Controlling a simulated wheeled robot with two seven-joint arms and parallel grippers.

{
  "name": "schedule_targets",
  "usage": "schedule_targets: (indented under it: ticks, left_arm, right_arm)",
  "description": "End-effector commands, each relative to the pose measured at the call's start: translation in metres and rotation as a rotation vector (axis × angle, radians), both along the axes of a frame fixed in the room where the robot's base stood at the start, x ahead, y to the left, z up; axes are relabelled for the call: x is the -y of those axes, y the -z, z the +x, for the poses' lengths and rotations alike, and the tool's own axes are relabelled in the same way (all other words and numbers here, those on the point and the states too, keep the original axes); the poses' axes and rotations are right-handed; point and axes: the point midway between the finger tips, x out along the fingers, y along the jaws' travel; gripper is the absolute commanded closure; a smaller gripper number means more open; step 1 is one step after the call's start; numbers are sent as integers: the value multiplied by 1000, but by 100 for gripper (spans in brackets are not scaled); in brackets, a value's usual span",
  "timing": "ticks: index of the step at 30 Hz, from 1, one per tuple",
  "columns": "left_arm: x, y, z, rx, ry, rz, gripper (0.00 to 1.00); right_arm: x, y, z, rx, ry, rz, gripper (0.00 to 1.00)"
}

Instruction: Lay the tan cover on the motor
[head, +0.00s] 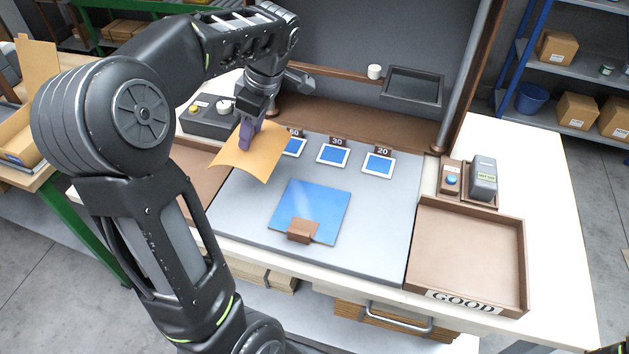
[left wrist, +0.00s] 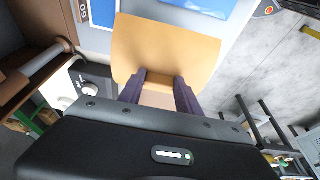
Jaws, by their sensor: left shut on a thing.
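My left gripper (head: 248,138) is shut on the tan cover (head: 252,163), a thin, slightly curved sheet. It holds the cover above the left part of the grey work mat (head: 380,222), clear of the blue square. In the left wrist view the cover (left wrist: 165,45) extends out from between the purple fingers (left wrist: 160,88). I cannot make out for certain which thing is the motor. A grey box-shaped unit (head: 483,178) stands in a small brown holder at the right. My right gripper is not in view.
A blue square (head: 312,208) with a brown block (head: 302,231) lies mid-mat. Small blue tiles (head: 333,155) marked with numbers line the back. A black control box (head: 208,117) stands back left. A brown GOOD tray (head: 470,245) is at right. A brown ledge borders the back.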

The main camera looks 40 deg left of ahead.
Motion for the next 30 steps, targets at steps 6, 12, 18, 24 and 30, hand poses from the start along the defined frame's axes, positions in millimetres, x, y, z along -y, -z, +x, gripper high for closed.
schedule_targets:
  ticks: [6,12,18,24,30]
  left_arm:
    - [0,25,-1,-6,0,-1,100]
    - [0,57,-1,-4,0,0,100]
    - [0,63,0,0,0,1,100]
    - [0,66,0,-3,-1,0,100]
    - [0,91,-1,-5,-1,-1,100]
  right_arm:
    - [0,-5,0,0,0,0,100]
    - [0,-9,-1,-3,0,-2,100]
    - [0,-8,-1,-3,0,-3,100]
    - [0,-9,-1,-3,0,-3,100]
    - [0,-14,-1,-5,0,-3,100]
